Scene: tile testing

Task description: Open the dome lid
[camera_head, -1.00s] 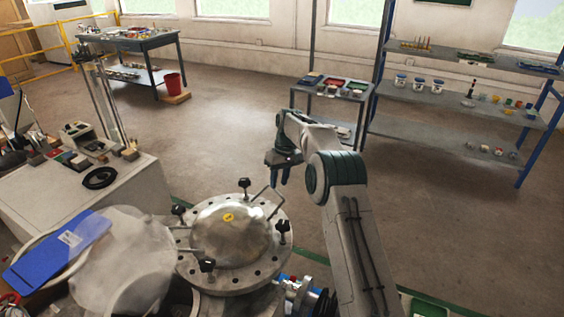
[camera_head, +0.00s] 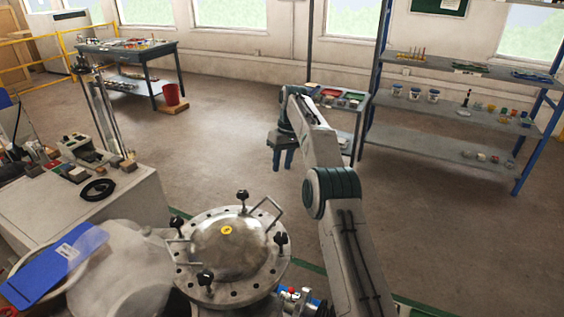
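The dome lid (camera_head: 228,248) is a shiny metal dome with a yellow sticker on top. It sits closed on a round bolted flange (camera_head: 262,283) at the bottom centre. Several black knobs stand around the rim, and a bent metal handle (camera_head: 266,213) rises at its right back side. Another handle shows at its left. My gripper (camera_head: 283,168) hangs pointing down beyond the lid, up and right of it in the picture, apart from it. Its two fingers show a gap with floor between them, and nothing is held.
A white cabinet (camera_head: 125,205) with small instruments stands left of the lid. A blue clipboard (camera_head: 55,268) lies on a pale rounded cover at the lower left. Shelving (camera_head: 440,138) stands at the back right. Open floor (camera_head: 215,150) lies beyond the lid.

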